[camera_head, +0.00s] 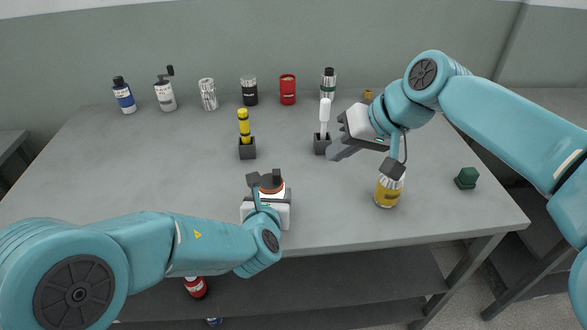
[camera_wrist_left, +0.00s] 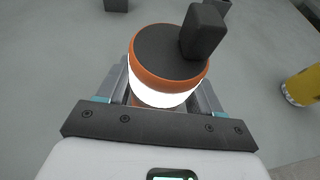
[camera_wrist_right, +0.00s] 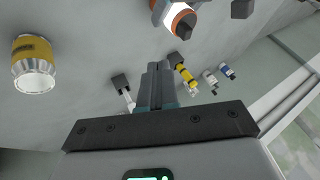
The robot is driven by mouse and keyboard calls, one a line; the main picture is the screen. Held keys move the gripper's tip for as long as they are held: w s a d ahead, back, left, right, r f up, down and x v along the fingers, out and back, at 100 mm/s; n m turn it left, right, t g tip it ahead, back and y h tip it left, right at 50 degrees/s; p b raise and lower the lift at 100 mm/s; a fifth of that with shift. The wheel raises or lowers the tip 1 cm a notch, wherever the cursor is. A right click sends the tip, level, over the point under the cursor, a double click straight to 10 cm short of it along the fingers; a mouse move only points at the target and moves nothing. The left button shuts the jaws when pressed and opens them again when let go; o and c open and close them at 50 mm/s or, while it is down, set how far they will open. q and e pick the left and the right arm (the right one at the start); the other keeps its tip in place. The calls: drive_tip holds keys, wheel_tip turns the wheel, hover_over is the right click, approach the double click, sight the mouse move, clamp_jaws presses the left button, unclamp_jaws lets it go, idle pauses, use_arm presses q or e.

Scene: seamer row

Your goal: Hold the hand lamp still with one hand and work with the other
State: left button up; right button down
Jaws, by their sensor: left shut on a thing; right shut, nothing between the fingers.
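The hand lamp (camera_head: 271,188) has an orange rim, a dark top with a dark knob, and a lit white band. It stands upright near the table's front edge. My left gripper (camera_wrist_left: 163,95) is shut on it, one finger on each side; in the head view its fingers are mostly hidden. The lamp also shows at the top of the right wrist view (camera_wrist_right: 176,14). My right gripper (camera_head: 338,150) is shut and empty, above the table to the lamp's right. Its closed fingers (camera_wrist_right: 157,82) appear just beside a white-handled tool (camera_head: 324,112) in a dark holder (camera_head: 321,144); contact cannot be told.
A yellow-banded jar (camera_head: 386,194) stands beneath my right forearm. A yellow-and-black tool (camera_head: 244,122) stands in another dark holder (camera_head: 247,150). A green block (camera_head: 466,178) is at the right. Several bottles and cans, including a red can (camera_head: 287,90), line the back. The table's left (camera_head: 150,165) is clear.

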sight(277, 176)
use_arm(q)
drive_tip(key=shift+w+a+f, duration=0.1)
use_arm(e)
drive_tip(key=shift+w+d, duration=0.15)
drive_tip(key=shift+d, duration=0.1)
drive_tip(key=w+a+f, duration=0.3)
drive_tip(key=a+f, duration=0.5)
drive_tip(key=shift+w+a, duration=0.3)
drive_tip(key=shift+w, duration=0.1)
